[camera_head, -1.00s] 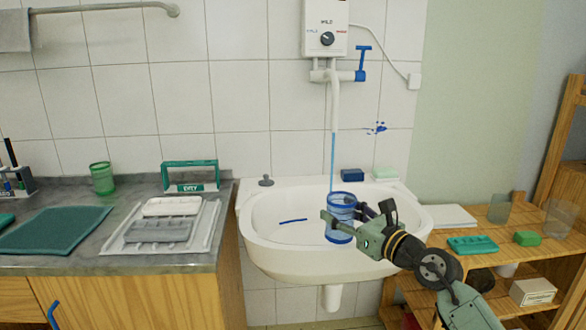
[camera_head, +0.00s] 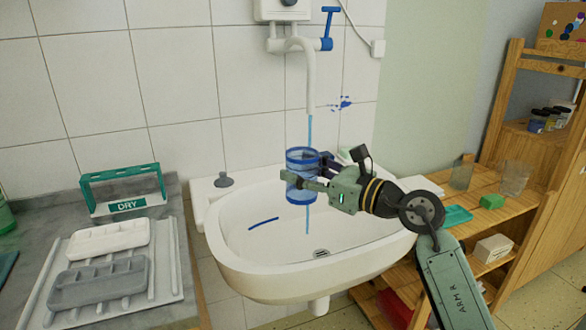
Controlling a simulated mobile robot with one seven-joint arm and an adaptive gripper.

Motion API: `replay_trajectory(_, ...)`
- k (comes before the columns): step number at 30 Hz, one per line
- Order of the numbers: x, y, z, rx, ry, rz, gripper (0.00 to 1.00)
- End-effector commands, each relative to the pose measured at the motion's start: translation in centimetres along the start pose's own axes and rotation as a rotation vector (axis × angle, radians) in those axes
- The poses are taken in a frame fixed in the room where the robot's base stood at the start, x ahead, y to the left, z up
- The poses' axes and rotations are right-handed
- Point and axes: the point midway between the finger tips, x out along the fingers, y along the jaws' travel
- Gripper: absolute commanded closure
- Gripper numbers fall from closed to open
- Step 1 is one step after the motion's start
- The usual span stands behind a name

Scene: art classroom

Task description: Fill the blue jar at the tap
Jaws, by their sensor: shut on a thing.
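The blue jar (camera_head: 302,190), see-through with darker bands, is upright above the basin of the white sink (camera_head: 245,272). My gripper (camera_head: 306,172) comes from the right and is shut on it, one finger across its front; the other is partly hidden. The tap spout (camera_head: 309,80) hangs above the jar. A thin blue water stream (camera_head: 309,128) falls from it to the jar's rim, and a stretch also shows below the jar. I cannot tell whether water enters the jar or passes behind it. The blue tap lever (camera_head: 328,24) is at upper right.
A grey counter with white and grey trays (camera_head: 100,280) and a green DRY rack (camera_head: 122,190) stands at left. A wooden shelf (camera_head: 545,215) with clear cups and a green block is at right. A blue brush-like strip (camera_head: 263,223) lies in the basin.

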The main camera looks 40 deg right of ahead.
Motion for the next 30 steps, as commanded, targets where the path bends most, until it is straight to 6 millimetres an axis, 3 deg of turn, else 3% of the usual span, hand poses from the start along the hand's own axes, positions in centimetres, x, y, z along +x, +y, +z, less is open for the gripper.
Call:
replay_trajectory(18, 3.4, -5.8, 0.1, 0.003, 0.001, 0.001, 0.77)
replay_trajectory(30, 4.0, -6.8, -0.1, 0.001, 0.001, 0.000, 0.77)
